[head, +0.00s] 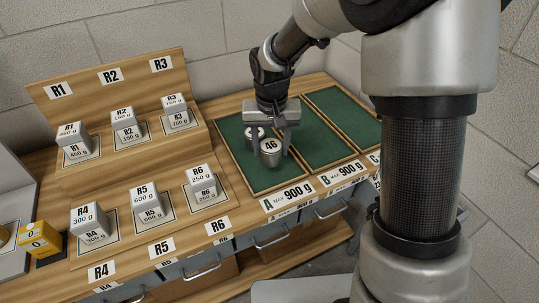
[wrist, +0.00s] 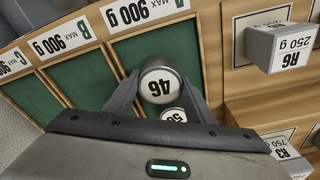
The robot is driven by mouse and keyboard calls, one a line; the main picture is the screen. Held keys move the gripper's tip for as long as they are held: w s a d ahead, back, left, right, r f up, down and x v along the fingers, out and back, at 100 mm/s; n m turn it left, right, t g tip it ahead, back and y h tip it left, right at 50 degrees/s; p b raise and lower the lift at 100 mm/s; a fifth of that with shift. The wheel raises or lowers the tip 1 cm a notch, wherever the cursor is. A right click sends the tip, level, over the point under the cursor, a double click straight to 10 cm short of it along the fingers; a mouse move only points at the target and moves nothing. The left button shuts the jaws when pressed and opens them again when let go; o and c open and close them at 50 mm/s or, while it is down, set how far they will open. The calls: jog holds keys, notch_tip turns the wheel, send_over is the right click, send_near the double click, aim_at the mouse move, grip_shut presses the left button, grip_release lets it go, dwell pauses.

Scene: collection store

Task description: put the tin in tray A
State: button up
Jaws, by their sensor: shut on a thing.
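My gripper (head: 269,142) is over tray A (head: 237,150), pointing down, its fingers shut on a silver tin marked 46 (head: 271,154). In the wrist view, the tin marked 46 (wrist: 159,82) sits between the two fingertips (wrist: 162,92). I cannot tell whether its base touches the green floor of the tray. A second silver tin (head: 253,133) stands in tray A just behind it; its label is partly hidden in the wrist view (wrist: 173,116). Tray A's label reads max 900 g.
Tray B (head: 318,134) and tray C (head: 350,112), green and empty where visible, lie to the right of tray A. Grey blocks R1 to R6, such as R6 (head: 201,177), stand on the wooden stand at left. A yellow display (head: 40,238) is at far left.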

aim_at(271, 157)
jog(key=shift+f, duration=1.85)
jog(key=shift+b, duration=0.3)
jog(key=shift+f, duration=0.25)
jog(key=o, duration=1.1)
jog(key=shift+r, duration=0.1)
